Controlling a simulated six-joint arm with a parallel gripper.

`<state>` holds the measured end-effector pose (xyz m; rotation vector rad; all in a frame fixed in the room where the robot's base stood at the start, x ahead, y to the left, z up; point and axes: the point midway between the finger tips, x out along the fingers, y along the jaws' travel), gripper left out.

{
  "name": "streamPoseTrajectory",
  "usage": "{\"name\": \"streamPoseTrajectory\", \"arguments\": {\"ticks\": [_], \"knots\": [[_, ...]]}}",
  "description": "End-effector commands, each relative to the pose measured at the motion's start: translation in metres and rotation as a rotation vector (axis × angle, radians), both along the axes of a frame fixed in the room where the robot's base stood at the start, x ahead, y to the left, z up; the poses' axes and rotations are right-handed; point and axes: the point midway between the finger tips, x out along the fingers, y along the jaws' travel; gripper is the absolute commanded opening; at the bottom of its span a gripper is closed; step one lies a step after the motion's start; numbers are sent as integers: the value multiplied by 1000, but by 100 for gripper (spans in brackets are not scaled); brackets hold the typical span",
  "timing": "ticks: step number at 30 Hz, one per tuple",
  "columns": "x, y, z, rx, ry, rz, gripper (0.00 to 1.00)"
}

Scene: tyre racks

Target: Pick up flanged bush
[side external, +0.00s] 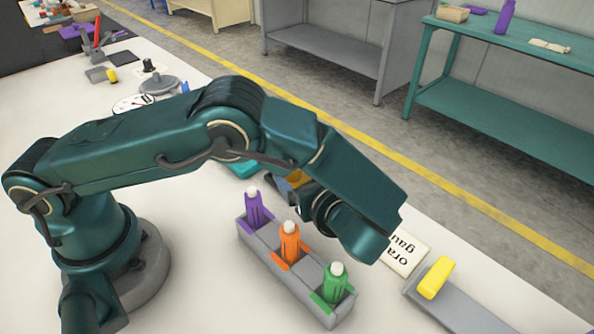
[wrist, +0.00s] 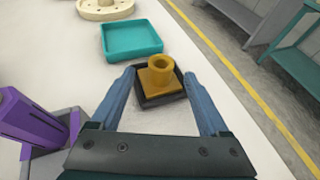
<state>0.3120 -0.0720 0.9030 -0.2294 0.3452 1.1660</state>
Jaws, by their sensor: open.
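The flanged bush (wrist: 159,76) is a brass-coloured short tube on a square-looking flange. In the wrist view it sits upright in a small dark square tray (wrist: 151,101), just beyond and between my fingertips. In the side external view the bush (side external: 295,176) shows only partly, behind my arm. My gripper (wrist: 158,88) is open, with its two blue fingers apart on either side of the bush's line. I cannot tell whether the fingertips touch the tray. In the side external view the gripper (side external: 285,187) is mostly hidden by my wrist.
A teal tray (wrist: 132,40) lies beyond the bush. A grey rack (side external: 262,244) holds purple, orange and green bottle-like items close to my gripper. A lettered card (side external: 404,253) and a yellow block (side external: 436,278) lie to the right. The table's far edge is near.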

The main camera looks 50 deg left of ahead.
Motion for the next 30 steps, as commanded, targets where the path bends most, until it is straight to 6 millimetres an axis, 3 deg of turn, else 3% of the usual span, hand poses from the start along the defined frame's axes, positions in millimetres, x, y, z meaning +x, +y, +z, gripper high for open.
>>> {"name": "streamPoseTrajectory", "arguments": {"ticks": [12, 22, 28, 30], "knots": [[16, 38, -17, -1, -1, -3, 79], [17, 42, -18, -3, -2, -3, 79], [17, 41, -18, -3, -2, -3, 2], [17, 41, -18, -3, -2, -3, 0]]}}
